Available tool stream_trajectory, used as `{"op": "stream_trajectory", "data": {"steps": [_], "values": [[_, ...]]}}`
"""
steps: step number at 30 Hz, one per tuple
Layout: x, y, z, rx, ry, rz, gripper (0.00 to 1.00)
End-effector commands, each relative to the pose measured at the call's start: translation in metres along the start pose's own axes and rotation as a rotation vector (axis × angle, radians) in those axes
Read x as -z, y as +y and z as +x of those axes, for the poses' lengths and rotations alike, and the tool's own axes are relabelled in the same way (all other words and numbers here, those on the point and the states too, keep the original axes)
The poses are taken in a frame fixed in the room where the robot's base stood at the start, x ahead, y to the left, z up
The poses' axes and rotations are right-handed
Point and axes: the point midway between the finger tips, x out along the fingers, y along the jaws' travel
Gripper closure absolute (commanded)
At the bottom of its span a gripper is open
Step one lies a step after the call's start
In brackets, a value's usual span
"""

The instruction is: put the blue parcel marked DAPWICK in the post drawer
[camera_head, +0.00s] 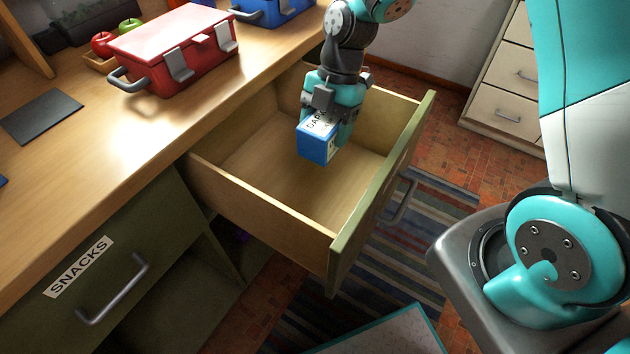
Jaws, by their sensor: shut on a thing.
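The blue parcel (315,149) has a white label, of which the letters "DAP" show; the rest is covered by my gripper. My gripper (334,112) is shut on the parcel and points down. It holds the parcel over an open, empty wooden drawer (265,205) with a green front. From this angle I cannot tell how far the parcel is above the drawer floor. The outer face of this drawer's front is turned away, so no label on it shows.
A closed drawer marked SNACKS (78,267) is at the lower left. On the counter stand a red box (170,50), a blue box (268,10), apples in a tray (103,45) and a dark flat mat (41,117). A white drawer cabinet (505,85) stands behind at the right.

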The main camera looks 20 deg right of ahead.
Motion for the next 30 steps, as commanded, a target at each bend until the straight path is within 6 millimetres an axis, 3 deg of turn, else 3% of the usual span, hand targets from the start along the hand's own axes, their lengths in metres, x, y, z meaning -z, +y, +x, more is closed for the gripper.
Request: {"op": "stream_trajectory", "data": {"steps": [6,12,24,30], "values": [[-0.024,-0.001,0.061,0.005,0.004,0.004,0.65],[-0.041,-0.001,0.099,0.002,0.001,0.004,0.65],[-0.058,-0.001,0.142,0.000,0.000,0.004,0.65],[-0.060,0.000,0.145,-0.003,-0.001,0.003,0.65]]}}
